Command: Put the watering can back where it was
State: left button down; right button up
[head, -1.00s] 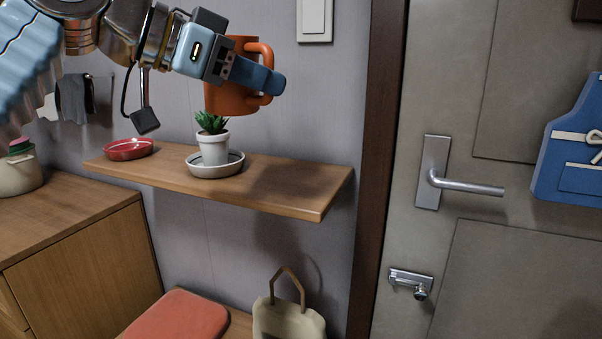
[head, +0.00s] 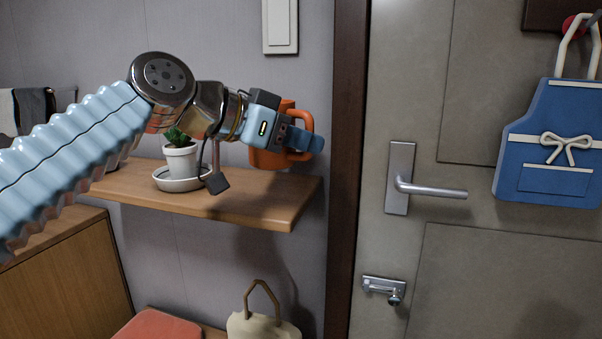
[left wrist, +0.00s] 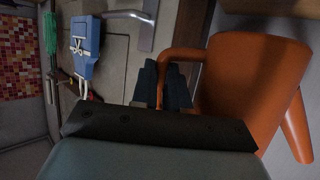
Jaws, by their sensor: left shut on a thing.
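The orange watering can (head: 264,158) is at the right end of the wooden wall shelf (head: 270,213) in the head view, upright or nearly so. I cannot tell if its bottom touches the shelf. My left gripper (head: 300,141) is shut on its handle and partly covers the can. In the left wrist view the can (left wrist: 250,85) fills the right side, and its handle loop meets the fingers (left wrist: 165,86). My right gripper is not in view.
A potted plant (head: 181,160) on a white saucer (head: 180,184) stands on the shelf left of the can, partly behind my arm. The shelf's front right is clear. A door with a lever handle (head: 430,191) and a hanging blue apron (head: 555,135) are at the right.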

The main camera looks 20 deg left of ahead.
pick_arm(q)
jog(key=f, duration=0.1)
jog(key=w+f, duration=0.1)
jog(key=f, duration=0.1)
jog(key=w+f, duration=0.1)
jog(key=shift+a+f+b, duration=0.25)
jog(key=shift+a+b, duration=0.05)
jog(key=shift+b, duration=0.05)
jog(key=shift+f, duration=0.4)
jog(key=shift+f, duration=0.2)
jog(key=c, duration=1.1)
grip_release()
jog(key=shift+s+a+r, duration=0.1)
jog(key=shift+s+r, duration=0.05)
jog(key=shift+r, duration=0.15)
jog(key=b+v, duration=0.1)
jog(key=v, duration=1)
jog(key=shift+s+a, duration=0.2)
jog(key=shift+a, duration=0.05)
